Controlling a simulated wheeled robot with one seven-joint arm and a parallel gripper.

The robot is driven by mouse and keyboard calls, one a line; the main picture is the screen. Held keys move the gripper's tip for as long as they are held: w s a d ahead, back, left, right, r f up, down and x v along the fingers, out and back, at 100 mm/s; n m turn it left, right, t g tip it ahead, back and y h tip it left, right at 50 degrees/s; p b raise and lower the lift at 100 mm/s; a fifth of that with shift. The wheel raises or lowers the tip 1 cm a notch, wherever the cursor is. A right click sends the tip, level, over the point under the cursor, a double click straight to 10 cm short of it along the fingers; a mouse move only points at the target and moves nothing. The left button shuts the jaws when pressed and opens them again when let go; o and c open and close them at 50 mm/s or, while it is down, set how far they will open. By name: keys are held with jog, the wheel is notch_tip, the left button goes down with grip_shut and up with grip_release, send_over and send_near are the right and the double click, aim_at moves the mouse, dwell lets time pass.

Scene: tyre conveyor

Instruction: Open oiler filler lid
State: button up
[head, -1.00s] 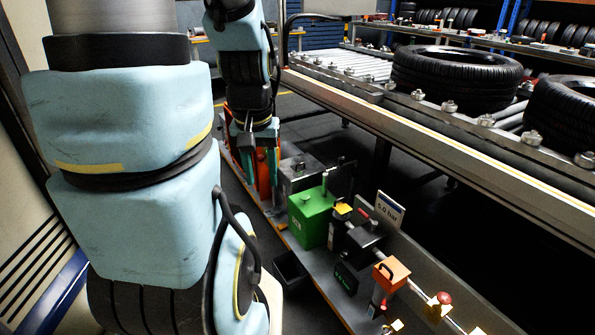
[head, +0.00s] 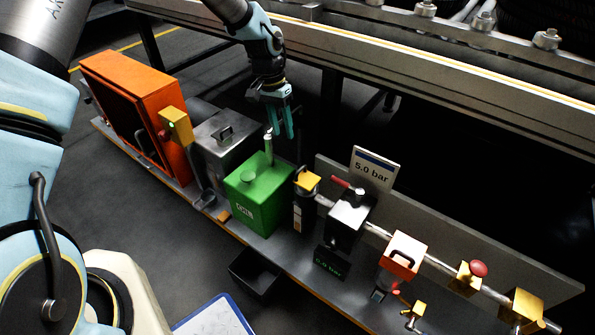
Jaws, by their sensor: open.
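My gripper (head: 281,131) is open and empty, fingers pointing down. In the picture it is just above and right of the upright spout (head: 268,143) of a green can (head: 262,197); I cannot tell whether they touch. The can has a partly legible white label and a round green cap (head: 248,177). An orange block with a black handle on top (head: 403,256) sits on the air pipe, well right of my gripper; it may be the oiler and its lid. It looks closed. A clear bowl with a red lever hangs below it.
The pipe also carries a dark regulator (head: 350,218), a yellow-topped unit (head: 306,182) and a red-knobbed valve (head: 470,277). A sign reads 5.0 bar (head: 374,168). A grey box (head: 226,141) and orange cabinet (head: 135,110) stand left. The conveyor rail (head: 420,62) runs behind.

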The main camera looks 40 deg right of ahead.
notch_tip(320, 180, down, 2)
jog(key=s+d, duration=0.2)
send_over(307, 176)
jog(key=w+a, duration=0.2)
notch_tip(307, 176, down, 10)
jog(key=shift+s+f, duration=0.1)
jog(key=shift+f, duration=0.1)
jog(key=shift+c, duration=0.2)
grip_shut()
dwell(0.9)
